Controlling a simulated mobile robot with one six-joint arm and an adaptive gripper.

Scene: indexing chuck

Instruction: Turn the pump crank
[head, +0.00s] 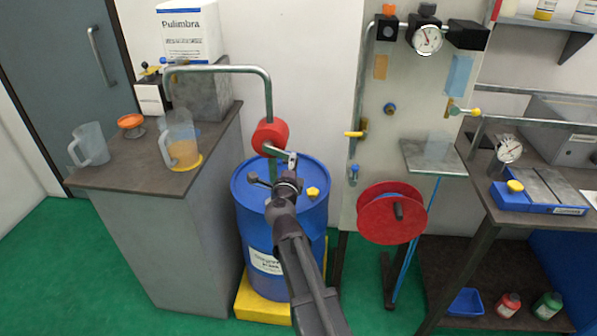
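A red rotary pump (270,137) sits on a pipe above the blue drum (262,225). A bent grey pipe (225,70) runs from it over to the left counter. The short grey pump crank (279,153) points right and slightly down from the pump. My dark gripper (290,167) is at the crank's outer end, over the drum top. The wrist hides most of the fingers and the crank's handle. I cannot tell whether the fingers are open or closed around it.
The counter (205,190) is left of the drum, with an empty jug (88,145) and an orange dish (131,122). A red hose reel (380,215) and a valve panel (375,150) stand to the right. The drum stands on a yellow base (258,306).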

